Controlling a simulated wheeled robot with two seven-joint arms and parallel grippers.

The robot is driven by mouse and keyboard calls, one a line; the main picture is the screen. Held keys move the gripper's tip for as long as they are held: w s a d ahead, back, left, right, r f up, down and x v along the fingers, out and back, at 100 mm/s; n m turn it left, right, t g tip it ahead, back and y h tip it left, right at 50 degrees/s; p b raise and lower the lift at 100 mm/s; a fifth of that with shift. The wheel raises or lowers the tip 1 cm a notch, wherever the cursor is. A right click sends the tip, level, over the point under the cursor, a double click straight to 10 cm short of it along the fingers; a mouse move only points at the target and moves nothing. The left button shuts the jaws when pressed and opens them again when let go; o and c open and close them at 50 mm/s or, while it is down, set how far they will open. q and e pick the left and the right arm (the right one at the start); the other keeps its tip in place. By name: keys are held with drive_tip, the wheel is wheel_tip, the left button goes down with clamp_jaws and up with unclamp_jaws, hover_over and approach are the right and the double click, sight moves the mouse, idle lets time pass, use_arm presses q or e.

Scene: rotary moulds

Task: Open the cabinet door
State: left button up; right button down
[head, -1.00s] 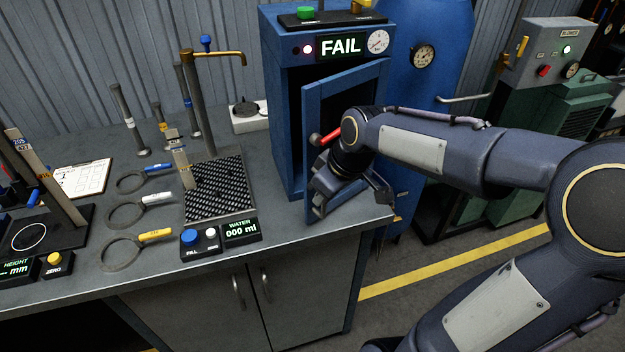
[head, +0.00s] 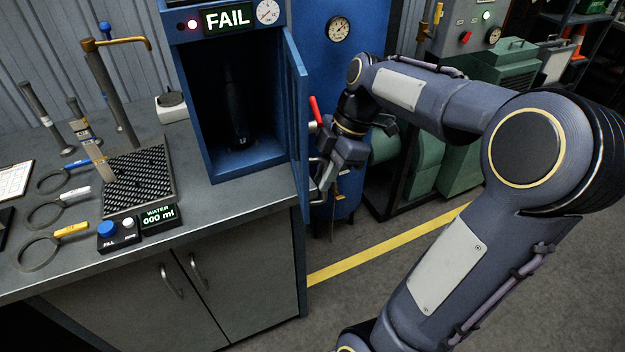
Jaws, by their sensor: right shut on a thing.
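The blue cabinet (head: 245,172) stands on the bench under a lit FAIL display (head: 228,18). Its door (head: 297,120) is swung wide open to the right and shows nearly edge-on, so the dark interior is visible. My right gripper (head: 324,178) is at the outer face of the door, on its right side, and is shut on the door's handle. The handle itself is mostly hidden by the fingers. A red lever (head: 314,108) sticks out just above the gripper. My left gripper is not in view.
A dark upright object (head: 240,115) stands inside the cabinet. A blue tank with a gauge (head: 339,29) and green machinery (head: 500,65) stand behind my right arm. The bench (head: 230,205) holds a water stand (head: 135,180) and several ring tools. The floor right of the bench is clear.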

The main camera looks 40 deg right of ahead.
drive_tip(key=shift+n+g, duration=0.3)
drive_tip(key=shift+n, duration=0.6)
drive_tip(key=shift+s+d, duration=0.2)
drive_tip(key=shift+d, duration=1.25)
drive_tip(key=shift+s+d, duration=0.2)
drive_tip(key=shift+d, duration=1.25)
drive_tip(key=c, duration=1.5)
unclamp_jaws()
drive_tip(key=v, duration=0.8)
drive_tip(key=shift+f, duration=0.1)
